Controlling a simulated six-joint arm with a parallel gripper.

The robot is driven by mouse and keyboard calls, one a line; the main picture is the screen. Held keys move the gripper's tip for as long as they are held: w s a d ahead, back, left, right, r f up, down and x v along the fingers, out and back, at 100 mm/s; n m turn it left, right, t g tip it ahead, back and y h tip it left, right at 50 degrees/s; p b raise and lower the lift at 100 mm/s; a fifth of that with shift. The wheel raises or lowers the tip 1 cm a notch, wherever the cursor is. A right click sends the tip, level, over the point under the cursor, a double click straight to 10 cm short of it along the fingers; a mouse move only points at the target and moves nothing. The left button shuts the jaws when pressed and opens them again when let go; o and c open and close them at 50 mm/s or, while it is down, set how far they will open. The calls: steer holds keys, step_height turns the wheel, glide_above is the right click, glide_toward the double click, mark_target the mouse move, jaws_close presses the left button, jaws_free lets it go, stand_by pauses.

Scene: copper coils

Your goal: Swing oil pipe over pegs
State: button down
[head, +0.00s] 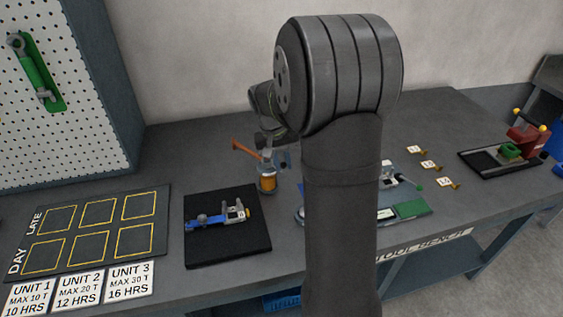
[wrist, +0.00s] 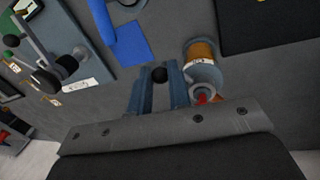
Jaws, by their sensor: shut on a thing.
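An orange-brown pipe (head: 246,149) slants up to the left above a small container with an orange band (head: 267,183). The container also shows in the wrist view (wrist: 203,62), with a grey ring and a red part at its near end. How the knob joins the pipe is hidden. In the head view, my arm covers part of the gripper. I cannot make out which parts are the task's pegs.
A black mat (head: 205,252) with a blue clamp-like tool lies left of the container. A day/late board (head: 160,240) is farther left. My arm partly hides a fixture with a green knob (head: 419,187). A red device (head: 527,138) stands far right.

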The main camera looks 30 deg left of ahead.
steer(key=w+a+n+y, duration=0.1)
steer(key=w+n, duration=0.3)
steer(key=n, duration=0.5)
steer(key=w+a+n+y, duration=0.2)
steer(key=w+a+n, duration=0.2)
steer(key=n, duration=0.5)
steer(key=shift+n, duration=0.3)
steer(key=shift+a+r, duration=0.1)
steer(key=c, duration=1.3)
jaws_free()
steer(key=shift+c, duration=0.2)
steer(key=shift+s, duration=0.1)
step_height(320, 180, up, 17)
steer(key=s+d, duration=0.2)
steer(key=shift+s+d, duration=0.15)
steer(key=shift+s, duration=0.1)
step_height(320, 180, down, 17)
steer(key=w+a, duration=0.2)
steer(key=shift+w, duration=0.25)
